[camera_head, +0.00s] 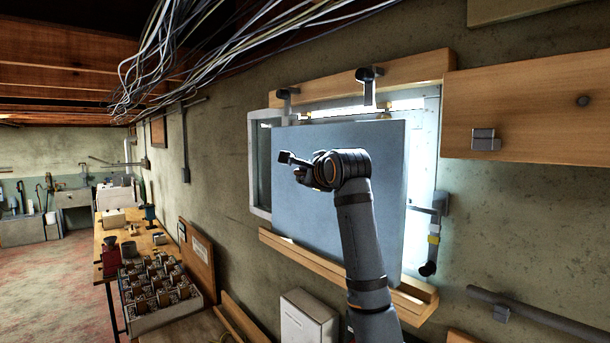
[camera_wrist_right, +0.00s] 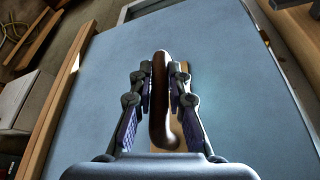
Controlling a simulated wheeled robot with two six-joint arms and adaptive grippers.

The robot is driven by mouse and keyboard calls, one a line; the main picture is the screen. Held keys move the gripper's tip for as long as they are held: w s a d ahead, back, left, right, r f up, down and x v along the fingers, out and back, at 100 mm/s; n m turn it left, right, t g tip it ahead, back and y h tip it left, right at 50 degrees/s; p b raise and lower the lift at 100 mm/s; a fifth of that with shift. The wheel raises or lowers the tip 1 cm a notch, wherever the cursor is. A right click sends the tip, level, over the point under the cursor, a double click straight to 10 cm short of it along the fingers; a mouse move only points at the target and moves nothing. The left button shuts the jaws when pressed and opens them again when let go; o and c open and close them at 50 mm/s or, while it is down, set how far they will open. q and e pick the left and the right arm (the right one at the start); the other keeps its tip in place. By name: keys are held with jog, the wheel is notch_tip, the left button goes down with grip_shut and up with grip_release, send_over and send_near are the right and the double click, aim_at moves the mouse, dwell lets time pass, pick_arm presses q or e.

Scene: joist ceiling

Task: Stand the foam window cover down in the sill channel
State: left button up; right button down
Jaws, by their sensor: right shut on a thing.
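The foam window cover (camera_head: 330,215) is a flat blue-grey panel standing nearly upright in front of the bright window. It fills most of the right wrist view (camera_wrist_right: 100,75). Its lower edge is close to the wooden sill channel (camera_head: 275,241); I cannot tell whether it sits down in the channel. My right gripper (camera_head: 305,170) is at the panel's face. In the right wrist view its fingers (camera_wrist_right: 160,100) are shut around a dark brown handle (camera_wrist_right: 160,75) on the panel. My arm hides part of the panel's lower right. My left gripper is not in view.
Two dark latches (camera_head: 369,76) (camera_head: 287,94) hang from the wooden header above the panel. Another latch (camera_head: 433,235) is on the right. A white box (camera_head: 308,318) stands below the sill. A crate of jars (camera_head: 160,285) is on the bench at left. Cables (camera_head: 190,50) hang overhead.

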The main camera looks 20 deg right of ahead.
jog(key=shift+f+b, duration=0.6)
jog(key=shift+f, duration=0.1)
dwell(0.3)
jog(key=c, duration=1.2)
grip_release()
jog(key=shift+s, duration=0.1)
jog(key=o, duration=0.6)
jog(key=shift+f, duration=0.1)
jog(key=shift+a, duration=0.1)
jog(key=a, duration=0.3)
jog(key=s+a, duration=0.1)
jog(key=a, duration=0.1)
jog(key=s+a, duration=0.1)
jog(key=a, duration=0.2)
jog(key=shift+s+a+b, duration=0.2)
jog(key=shift+a+b, duration=0.1)
jog(key=shift+b, duration=0.1)
